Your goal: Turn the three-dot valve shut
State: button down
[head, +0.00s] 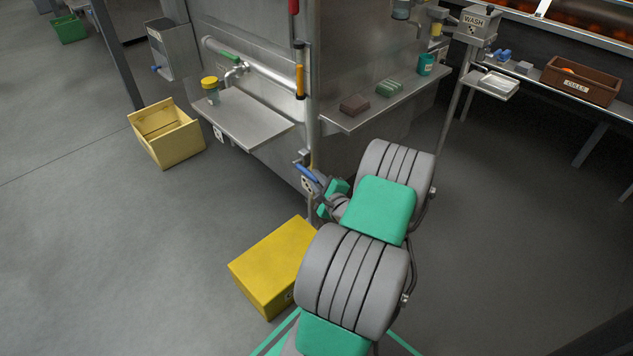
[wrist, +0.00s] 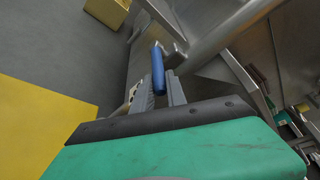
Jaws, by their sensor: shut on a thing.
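The valve has a blue lever handle (head: 306,172) low on the machine's front corner post. A white tag with dark dots (head: 308,185) sits just below it; three dots seem to show, but they are small. My gripper (head: 322,182) reaches the handle from the lower right. In the wrist view, the blue handle (wrist: 158,70) stands between the two grey fingers of my gripper (wrist: 160,88), which are shut on it. The handle's outer end sticks out past the fingers. The valve body is partly hidden by the fingers.
A yellow box (head: 270,268) stands on the floor beside my arm. A cream crate (head: 180,150) is farther left. Steel shelves (head: 250,120) and (head: 345,122) jut out above the valve on both sides.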

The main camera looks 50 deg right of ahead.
dwell(0.3)
jog(key=c, duration=1.3)
grip_release()
jog(key=shift+c, duration=0.2)
jog(key=p+v, duration=0.3)
jog(key=v, duration=0.4)
jog(key=shift+s, duration=0.35)
jog(key=shift+a, duration=0.15)
